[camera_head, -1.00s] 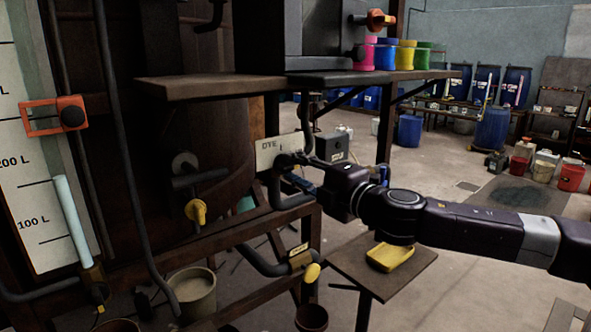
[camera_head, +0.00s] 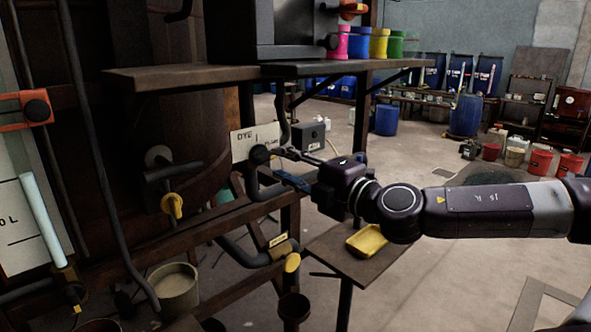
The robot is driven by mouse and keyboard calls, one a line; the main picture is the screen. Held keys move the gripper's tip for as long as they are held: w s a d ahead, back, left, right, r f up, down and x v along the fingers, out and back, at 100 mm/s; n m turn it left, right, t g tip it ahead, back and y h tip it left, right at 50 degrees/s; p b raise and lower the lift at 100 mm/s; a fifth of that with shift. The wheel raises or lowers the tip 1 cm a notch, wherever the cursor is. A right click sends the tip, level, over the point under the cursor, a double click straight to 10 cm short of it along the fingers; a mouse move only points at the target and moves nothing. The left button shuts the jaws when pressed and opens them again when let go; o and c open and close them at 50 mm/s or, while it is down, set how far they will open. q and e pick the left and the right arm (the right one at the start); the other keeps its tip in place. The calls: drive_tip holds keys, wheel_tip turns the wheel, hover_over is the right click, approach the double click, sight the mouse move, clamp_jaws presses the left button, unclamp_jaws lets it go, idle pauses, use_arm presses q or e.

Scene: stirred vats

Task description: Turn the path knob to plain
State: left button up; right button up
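The path knob (camera_head: 260,155) is a small dark round knob at the lower edge of a pale label plate (camera_head: 242,142). The plate reads DYE on its left half; the lettering right of a dividing line is too small to read surely. My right gripper (camera_head: 284,165) comes in from the right, with its fingertips at or just beside the knob. A dark finger part is above and a blue part below. Whether the fingers close on the knob, or touch it, I cannot tell. The knob's pointing direction is unclear. My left gripper is not in view.
A dark shelf (camera_head: 180,77) with coloured pots runs above the plate. A yellow-handled valve (camera_head: 172,205) sits left, and a bent pipe (camera_head: 245,253) below. A bucket (camera_head: 175,290) stands lower left.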

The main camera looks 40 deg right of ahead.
drive_tip(key=shift+s+d, duration=0.15)
drive_tip(key=shift+s, duration=1.4)
